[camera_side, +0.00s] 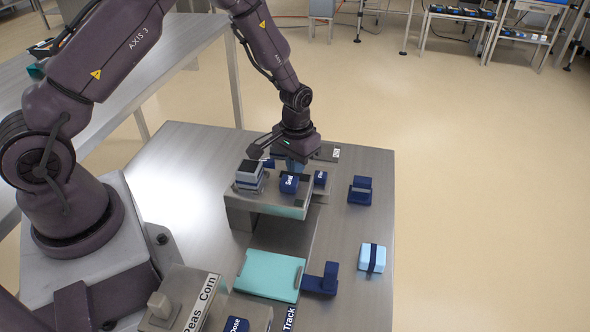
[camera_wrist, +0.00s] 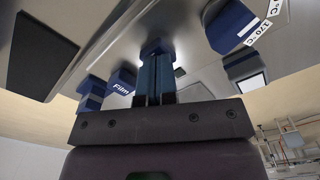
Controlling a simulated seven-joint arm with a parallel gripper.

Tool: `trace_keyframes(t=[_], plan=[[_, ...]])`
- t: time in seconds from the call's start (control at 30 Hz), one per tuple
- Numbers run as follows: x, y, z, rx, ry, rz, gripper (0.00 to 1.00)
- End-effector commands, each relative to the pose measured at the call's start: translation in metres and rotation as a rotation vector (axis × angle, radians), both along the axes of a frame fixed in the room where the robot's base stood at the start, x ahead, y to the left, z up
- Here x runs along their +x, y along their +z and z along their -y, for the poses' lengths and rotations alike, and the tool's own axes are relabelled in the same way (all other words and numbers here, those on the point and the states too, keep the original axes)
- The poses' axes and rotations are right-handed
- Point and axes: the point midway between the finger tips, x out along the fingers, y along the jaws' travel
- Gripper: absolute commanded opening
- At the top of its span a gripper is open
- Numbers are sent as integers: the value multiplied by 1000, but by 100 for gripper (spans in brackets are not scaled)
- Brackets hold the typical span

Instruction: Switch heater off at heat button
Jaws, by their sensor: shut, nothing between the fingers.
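The tray sealer (camera_side: 268,203) is a grey metal unit on the steel table. My gripper (camera_side: 294,167) is over its top, pointing down, with its blue fingers closed together. In the wrist view, the fingertips (camera_wrist: 155,60) meet or nearly meet a dark blue button (camera_wrist: 156,46); I cannot tell whether they press it. No label on this button is readable, so I cannot confirm that it is the heat button. A blue knob (camera_wrist: 230,27) beside a temperature scale is to its right, and a "Film" button (camera_wrist: 122,82) is to its left.
A blue "Seal" button (camera_side: 289,184) and another blue button (camera_side: 320,178) are on the sealer. A stack of dark and light pieces (camera_side: 249,178) stands on its left. A teal tray (camera_side: 270,275) lies in front. A light blue box (camera_side: 372,258) is at the right.

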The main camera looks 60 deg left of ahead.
Motion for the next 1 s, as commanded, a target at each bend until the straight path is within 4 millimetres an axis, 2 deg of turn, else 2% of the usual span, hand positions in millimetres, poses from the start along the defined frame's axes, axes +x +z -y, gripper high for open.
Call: trace_keyframes(t=[0.03, 0.13, 0.5, 0.87, 1.0], plan=[[-5, -8, 4, -5, 5, -8, 0], [-6, -6, 4, -7, 5, -10, 0], [-4, 20, 3, -5, 3, -6, 0], [-3, 25, 2, -3, 2, -4, 0], [-3, 34, 2, -3, 2, -3, 0]])
